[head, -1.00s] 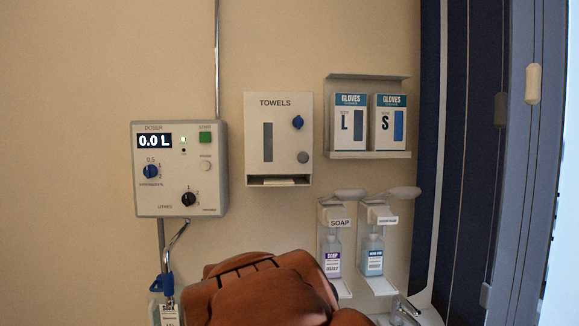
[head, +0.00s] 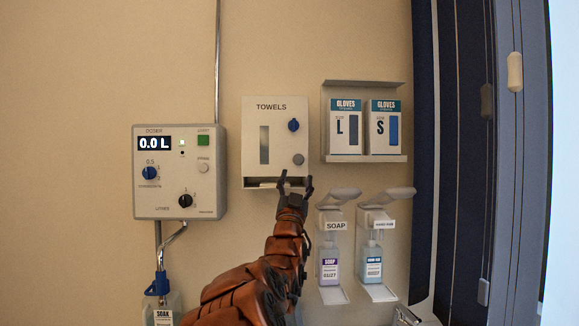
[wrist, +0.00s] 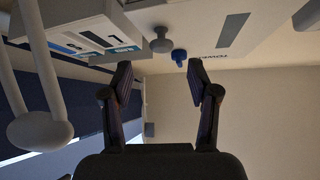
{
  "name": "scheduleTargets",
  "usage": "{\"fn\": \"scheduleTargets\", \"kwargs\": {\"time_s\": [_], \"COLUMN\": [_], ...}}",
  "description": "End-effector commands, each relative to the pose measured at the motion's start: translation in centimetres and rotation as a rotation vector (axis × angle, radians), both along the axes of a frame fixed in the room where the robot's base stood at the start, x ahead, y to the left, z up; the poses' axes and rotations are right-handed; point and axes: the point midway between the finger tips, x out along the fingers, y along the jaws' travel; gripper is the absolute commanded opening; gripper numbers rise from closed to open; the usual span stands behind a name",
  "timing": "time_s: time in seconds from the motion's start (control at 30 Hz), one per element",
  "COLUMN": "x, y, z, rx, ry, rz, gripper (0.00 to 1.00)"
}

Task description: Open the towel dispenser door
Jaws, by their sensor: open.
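The white towel dispenser (head: 281,143) is on the wall in the middle of the head view, labelled TOWELS. Its door looks shut. It has a blue knob (head: 293,125) at upper right, a round grey knob (head: 298,159) below that, and a dark slot along the bottom. My gripper (head: 296,180) is open and empty, its fingertips at the dispenser's lower right edge, just below the grey knob. In the wrist view, the open fingers (wrist: 160,82) frame the grey knob (wrist: 161,43) and blue knob (wrist: 179,56) beyond the tips. I see no contact with either knob.
A doser panel (head: 180,205) is on the wall at left. A glove rack (head: 365,158) hangs to the right, with soap (head: 329,268) and another bottle dispenser (head: 372,268) below it, close to my arm's right. A dark blue panel stands at far right.

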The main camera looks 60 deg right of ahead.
Motion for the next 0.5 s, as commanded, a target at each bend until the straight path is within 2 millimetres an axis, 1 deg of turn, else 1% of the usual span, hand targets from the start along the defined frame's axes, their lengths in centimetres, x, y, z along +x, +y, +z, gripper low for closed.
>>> {"fn": "scheduleTargets", "kwargs": {"time_s": [0.1, 0.23, 0.5], "x": [-0.3, 0.0, 0.9], "y": [-0.2, -0.5, -2.3], "z": [0.5, 1.1, 3.1], "rx": [-0.028, -0.03, -0.03], "ry": [-0.015, -0.016, -0.018], "rz": [-0.004, -0.002, -0.001], "gripper": [0.6, 0.6, 0.6]}}
